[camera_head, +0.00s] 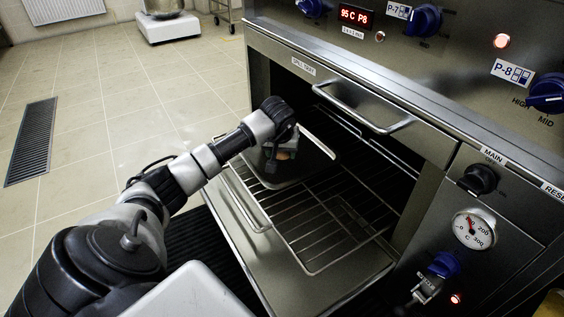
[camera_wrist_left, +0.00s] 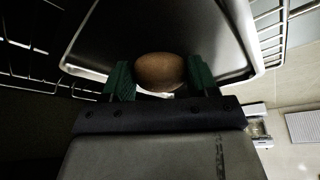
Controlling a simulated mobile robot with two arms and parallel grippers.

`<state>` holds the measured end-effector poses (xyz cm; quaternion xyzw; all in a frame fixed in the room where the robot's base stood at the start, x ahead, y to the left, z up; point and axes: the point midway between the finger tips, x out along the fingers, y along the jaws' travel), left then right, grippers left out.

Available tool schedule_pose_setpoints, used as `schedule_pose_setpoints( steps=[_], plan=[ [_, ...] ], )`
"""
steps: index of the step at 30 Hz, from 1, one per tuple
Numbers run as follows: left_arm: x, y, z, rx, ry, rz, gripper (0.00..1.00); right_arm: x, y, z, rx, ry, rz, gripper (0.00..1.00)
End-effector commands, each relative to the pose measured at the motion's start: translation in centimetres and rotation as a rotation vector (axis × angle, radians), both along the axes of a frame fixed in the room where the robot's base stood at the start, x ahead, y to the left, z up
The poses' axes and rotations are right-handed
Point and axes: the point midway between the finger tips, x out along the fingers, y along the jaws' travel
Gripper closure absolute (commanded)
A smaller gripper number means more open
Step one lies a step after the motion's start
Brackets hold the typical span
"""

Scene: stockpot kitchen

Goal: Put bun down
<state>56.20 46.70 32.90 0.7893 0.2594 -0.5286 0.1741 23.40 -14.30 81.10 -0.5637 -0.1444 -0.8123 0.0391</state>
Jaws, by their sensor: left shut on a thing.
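The brown round bun (camera_wrist_left: 160,71) sits between the green fingertips of my left gripper (camera_wrist_left: 160,82) in the left wrist view. The gripper is shut on it. In the head view, a small part of the bun (camera_head: 284,155) shows under my left wrist. The bun is over a grey baking tray (camera_head: 312,160), which lies on the wire rack in the open oven. The tray also shows in the left wrist view (camera_wrist_left: 215,30). I cannot tell whether the bun touches the tray. My right gripper is not in view.
The oven's wire rack (camera_head: 325,235) is bare in front of the tray. The oven door (camera_head: 235,228) hangs open with a handle bar. A control panel with knobs and a gauge (camera_head: 474,229) stands at the right. Open tiled floor lies at the left.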

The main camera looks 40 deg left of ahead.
Motion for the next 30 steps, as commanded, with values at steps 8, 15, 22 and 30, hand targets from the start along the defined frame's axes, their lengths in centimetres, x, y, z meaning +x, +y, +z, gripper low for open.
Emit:
schedule_pose_setpoints(
  steps=[8,15,22,30],
  plan=[
    [0.0,-0.1,-3.6,-0.001,-0.001,0.000,0.64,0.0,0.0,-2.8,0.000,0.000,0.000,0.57],
    [0.0,0.1,-4.0,0.002,-0.001,0.000,0.64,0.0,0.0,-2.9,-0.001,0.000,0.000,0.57],
    [0.0,0.1,-4.3,0.003,-0.002,0.000,0.40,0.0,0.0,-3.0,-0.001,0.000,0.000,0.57],
    [0.0,0.0,-4.3,0.002,-0.001,0.000,0.16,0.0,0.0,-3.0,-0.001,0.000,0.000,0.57]
  ],
)
